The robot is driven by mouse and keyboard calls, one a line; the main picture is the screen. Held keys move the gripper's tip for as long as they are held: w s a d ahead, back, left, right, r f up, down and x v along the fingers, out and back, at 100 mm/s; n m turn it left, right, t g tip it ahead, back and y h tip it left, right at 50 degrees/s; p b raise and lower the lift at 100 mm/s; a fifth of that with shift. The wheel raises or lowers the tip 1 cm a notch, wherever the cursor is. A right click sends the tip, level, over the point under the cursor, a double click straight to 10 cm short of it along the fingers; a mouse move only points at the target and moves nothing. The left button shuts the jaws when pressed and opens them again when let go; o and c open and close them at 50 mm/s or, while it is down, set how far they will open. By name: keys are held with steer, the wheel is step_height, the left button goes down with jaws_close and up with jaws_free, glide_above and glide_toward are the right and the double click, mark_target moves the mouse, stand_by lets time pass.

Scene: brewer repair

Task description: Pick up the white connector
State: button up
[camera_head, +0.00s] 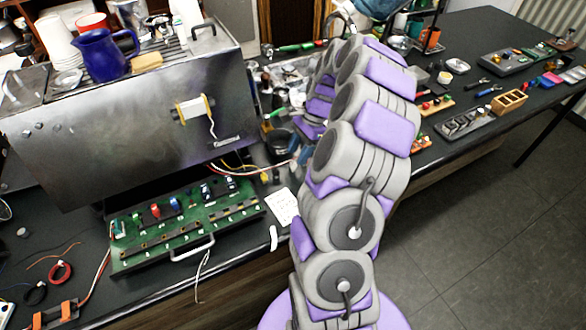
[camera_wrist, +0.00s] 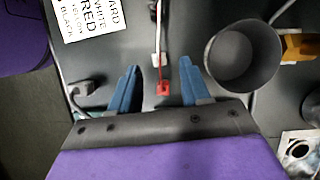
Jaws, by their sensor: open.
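In the wrist view, the white connector (camera_wrist: 159,60) is a small block on the dark bench at the end of a thin white wire. It lies between the tips of my gripper (camera_wrist: 158,72), closer to the middle than to either blue finger. The fingers are spread apart with nothing clamped between them. A red connector (camera_wrist: 163,88) on a red wire lies just below the white one, deeper between the fingers. In the head view, my arm hides the gripper, and I cannot make out the white connector there.
A grey round cup (camera_wrist: 243,55) stands close beside the right finger. A green circuit board (camera_head: 185,225) sits below the metal brewer (camera_head: 130,120).

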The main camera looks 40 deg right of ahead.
mark_target(294, 162)
steer(key=b+x, duration=0.1)
steer(key=x, duration=0.2)
steer(key=shift+a+f, duration=0.1)
steer(key=shift+f, duration=0.15)
steer(key=shift+c, duration=0.4)
jaws_close()
